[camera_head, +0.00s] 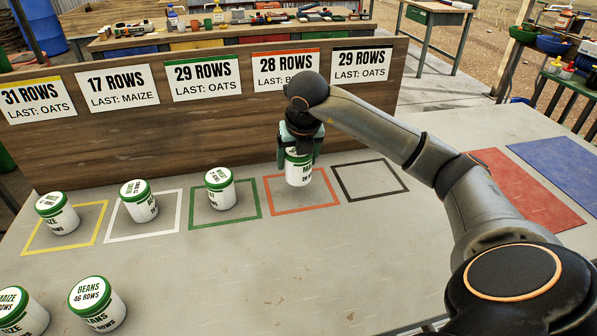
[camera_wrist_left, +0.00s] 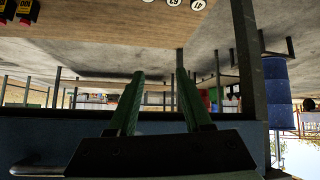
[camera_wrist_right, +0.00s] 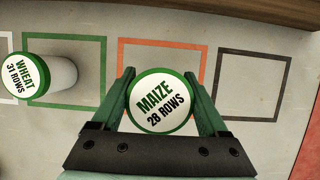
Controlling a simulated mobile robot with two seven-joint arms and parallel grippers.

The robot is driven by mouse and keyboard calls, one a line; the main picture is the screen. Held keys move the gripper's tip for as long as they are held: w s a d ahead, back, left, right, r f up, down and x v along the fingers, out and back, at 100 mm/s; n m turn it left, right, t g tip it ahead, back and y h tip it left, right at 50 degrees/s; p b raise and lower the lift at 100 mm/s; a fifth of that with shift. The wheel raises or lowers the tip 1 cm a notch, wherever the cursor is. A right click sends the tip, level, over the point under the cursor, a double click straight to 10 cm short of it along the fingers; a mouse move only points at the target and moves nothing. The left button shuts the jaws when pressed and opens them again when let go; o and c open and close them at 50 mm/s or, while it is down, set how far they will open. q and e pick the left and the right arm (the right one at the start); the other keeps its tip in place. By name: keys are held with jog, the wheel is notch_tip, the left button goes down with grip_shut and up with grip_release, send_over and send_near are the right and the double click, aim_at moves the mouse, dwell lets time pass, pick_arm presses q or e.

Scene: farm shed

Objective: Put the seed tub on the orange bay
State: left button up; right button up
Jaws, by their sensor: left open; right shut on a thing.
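A white seed tub (camera_head: 299,170) with a green lid is held upright by my right gripper (camera_head: 299,155). The tub is over the orange bay (camera_head: 305,209), a painted outline also in the right wrist view (camera_wrist_right: 162,41). I cannot tell whether its base touches the table. My left gripper (camera_wrist_left: 159,74) shows only in the left wrist view, open and empty, away from the tubs.
Tubs stand in the yellow (camera_head: 58,214), white (camera_head: 139,202) and green (camera_head: 220,189) bays. The black bay (camera_head: 371,195) is empty. Two more tubs, one reading "BEANS" (camera_head: 97,304), stand at the front left. A board (camera_head: 150,150) with row signs rises behind the bays.

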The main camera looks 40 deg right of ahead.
aim_at(299, 171)
jog(key=shift+w+d+f, duration=0.1)
jog(key=shift+d+f, duration=0.1)
jog(key=shift+f, duration=0.1)
jog(key=shift+d+f, duration=0.25)
jog(key=shift+f, duration=1)
jog(key=shift+w+f, duration=0.1)
jog(key=shift+f, duration=0.4)
jog(key=o, duration=1.4)
jog(key=shift+f, duration=0.1)
jog(key=p+v, duration=0.1)
jog(key=v, duration=1.1)
jog(key=shift+a, duration=0.1)
